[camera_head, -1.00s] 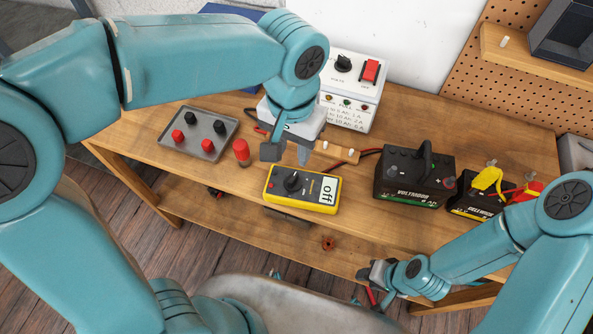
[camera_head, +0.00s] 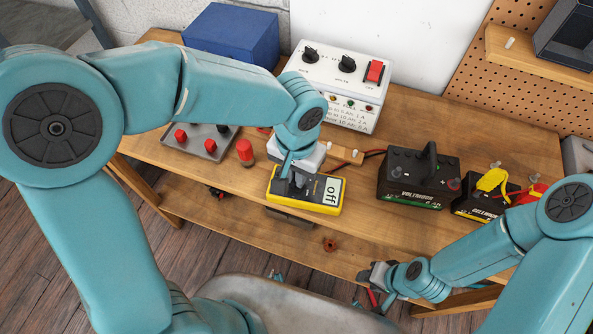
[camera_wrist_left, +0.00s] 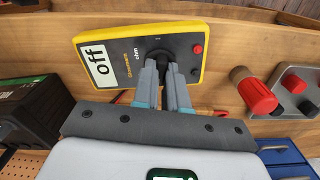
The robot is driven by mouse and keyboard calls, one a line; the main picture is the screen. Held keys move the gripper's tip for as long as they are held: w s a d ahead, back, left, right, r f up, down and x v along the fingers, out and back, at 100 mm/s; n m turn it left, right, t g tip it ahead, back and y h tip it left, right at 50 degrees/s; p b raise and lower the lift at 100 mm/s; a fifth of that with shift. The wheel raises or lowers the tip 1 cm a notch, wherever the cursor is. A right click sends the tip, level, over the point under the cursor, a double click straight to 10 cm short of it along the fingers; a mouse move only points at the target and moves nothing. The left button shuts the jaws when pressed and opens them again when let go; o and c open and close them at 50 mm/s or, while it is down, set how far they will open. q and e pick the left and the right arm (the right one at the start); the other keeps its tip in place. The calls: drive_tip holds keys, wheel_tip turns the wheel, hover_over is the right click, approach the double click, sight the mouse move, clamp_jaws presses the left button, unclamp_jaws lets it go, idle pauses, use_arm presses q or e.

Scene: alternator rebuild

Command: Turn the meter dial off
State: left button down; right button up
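The yellow and black meter (camera_head: 322,207) lies on the bench, its white display reading "off". It also shows in the left wrist view (camera_wrist_left: 123,64). My left gripper (camera_head: 296,180) points down at the meter dial. In the left wrist view its two fingers (camera_wrist_left: 162,68) stand close together on either side of the black dial (camera_wrist_left: 159,55), with a narrow gap, and seem shut on it. The fingers partly hide the dial, so its pointer is unreadable. My right gripper (camera_head: 376,280) is low at the bench's front edge, away from the meter; its fingers are too small to read.
A red cylinder (camera_head: 245,153) and a grey tray (camera_head: 220,152) with red and black knobs lie left of the meter. A white supply box (camera_head: 333,100) stands behind. Black batteries (camera_head: 414,188) stand to the right.

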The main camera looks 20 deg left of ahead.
use_arm(q)
drive_tip(key=shift+f+n+b, duration=0.2)
drive_tip(key=shift+n+b, duration=0.5)
drive_tip(key=shift+b, duration=0.15)
drive_tip(key=shift+r+p, duration=0.25)
drive_tip(key=shift+p, duration=0.1)
drive_tip(key=c, duration=1.2)
unclamp_jaws()
drive_tip(key=shift+o, duration=0.2)
wheel_tip(320, 180, up, 16)
drive_tip(key=p, duration=0.1)
drive_tip(key=shift+r, duration=0.2)
